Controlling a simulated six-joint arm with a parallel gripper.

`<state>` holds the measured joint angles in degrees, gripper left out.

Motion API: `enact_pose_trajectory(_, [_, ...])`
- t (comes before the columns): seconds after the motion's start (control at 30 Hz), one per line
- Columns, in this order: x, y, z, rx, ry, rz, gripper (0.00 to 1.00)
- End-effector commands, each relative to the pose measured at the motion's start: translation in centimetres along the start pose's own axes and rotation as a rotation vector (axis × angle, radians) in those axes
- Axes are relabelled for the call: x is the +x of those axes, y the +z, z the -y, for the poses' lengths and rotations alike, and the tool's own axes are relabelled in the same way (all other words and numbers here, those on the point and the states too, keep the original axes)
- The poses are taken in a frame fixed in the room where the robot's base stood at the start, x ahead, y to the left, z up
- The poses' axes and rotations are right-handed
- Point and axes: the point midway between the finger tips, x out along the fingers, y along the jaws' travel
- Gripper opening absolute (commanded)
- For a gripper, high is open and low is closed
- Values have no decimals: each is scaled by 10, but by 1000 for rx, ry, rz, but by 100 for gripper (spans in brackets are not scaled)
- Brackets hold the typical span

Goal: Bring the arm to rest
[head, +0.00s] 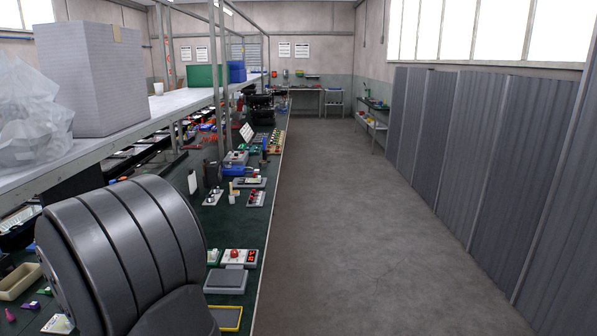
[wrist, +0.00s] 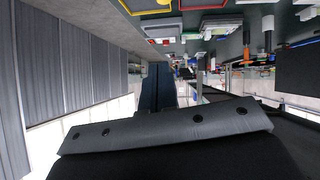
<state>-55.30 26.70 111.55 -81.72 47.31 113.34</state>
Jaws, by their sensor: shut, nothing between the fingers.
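My gripper (wrist: 165,130) fills the lower part of the wrist view as a broad dark body with a grey bolted edge. It is shut and empty, and it touches nothing that I can see. The head view does not show its fingers. A dark grey, rounded, ribbed part of my own arm stands large at the lower left of the head view, over the bench, and hides part of the bench behind it.
A long dark-green bench (head: 255,222) carries several control boxes, a grey tray (head: 226,281) and a yellow-edged tray (head: 227,318). A shelf above holds a grey box (head: 92,80) and clear plastic wrap (head: 30,110). The floor aisle (head: 350,220) beside grey panels (head: 480,150) is clear.

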Motion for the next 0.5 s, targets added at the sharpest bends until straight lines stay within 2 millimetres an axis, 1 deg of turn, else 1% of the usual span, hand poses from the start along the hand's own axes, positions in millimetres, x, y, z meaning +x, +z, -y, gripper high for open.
enact_pose_trajectory(0.03, [9, 1, 1, 0, 3, 3, 0])
enact_pose_trajectory(0.1, [21, 0, 4, -1, 2, 3, 0])
enact_pose_trajectory(0.3, [52, 2, 11, -2, 1, 3, 0])
enact_pose_trajectory(0.5, [70, 23, 21, -4, 0, 2, 0])
